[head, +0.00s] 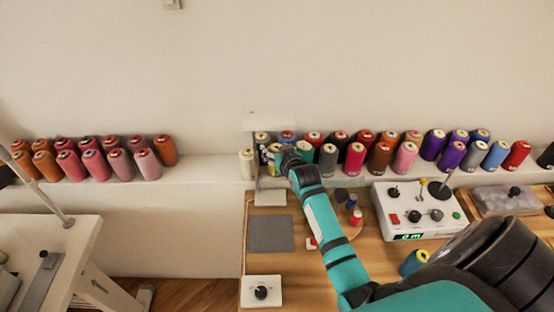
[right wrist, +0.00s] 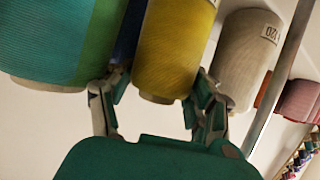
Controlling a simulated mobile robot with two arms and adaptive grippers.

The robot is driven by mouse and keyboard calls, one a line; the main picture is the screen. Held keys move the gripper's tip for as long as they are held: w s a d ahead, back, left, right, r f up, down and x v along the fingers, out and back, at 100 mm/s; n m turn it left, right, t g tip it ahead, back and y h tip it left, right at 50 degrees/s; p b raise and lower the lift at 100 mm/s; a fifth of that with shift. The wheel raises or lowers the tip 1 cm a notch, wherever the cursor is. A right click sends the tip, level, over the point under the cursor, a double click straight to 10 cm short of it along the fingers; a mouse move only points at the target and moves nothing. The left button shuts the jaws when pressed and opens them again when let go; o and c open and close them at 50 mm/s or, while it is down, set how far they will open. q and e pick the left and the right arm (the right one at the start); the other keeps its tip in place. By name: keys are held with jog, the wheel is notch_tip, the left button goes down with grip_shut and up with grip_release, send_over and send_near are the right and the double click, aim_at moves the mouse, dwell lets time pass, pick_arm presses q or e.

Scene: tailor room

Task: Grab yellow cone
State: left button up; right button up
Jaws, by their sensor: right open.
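The yellow cone (right wrist: 175,45) fills the upper middle of the right wrist view. My right gripper (right wrist: 157,97) is open, with one finger on each side of the cone's lower end in the picture. I cannot tell whether the fingers touch it. In the head view my right gripper (head: 286,158) is at the shelf among the cones, and the arm largely hides what is in front of it. My left gripper is not in view.
In the right wrist view a teal-green cone (right wrist: 55,40) stands close left and a beige cone (right wrist: 243,58) close right. Several cones line the wall shelf (head: 210,172). A white control box (head: 415,208) sits on the wooden table below.

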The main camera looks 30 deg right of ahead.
jog(key=shift+c, duration=0.2)
jog(key=c, duration=0.9)
jog(key=shift+r, duration=0.1)
jog(key=shift+r, duration=0.1)
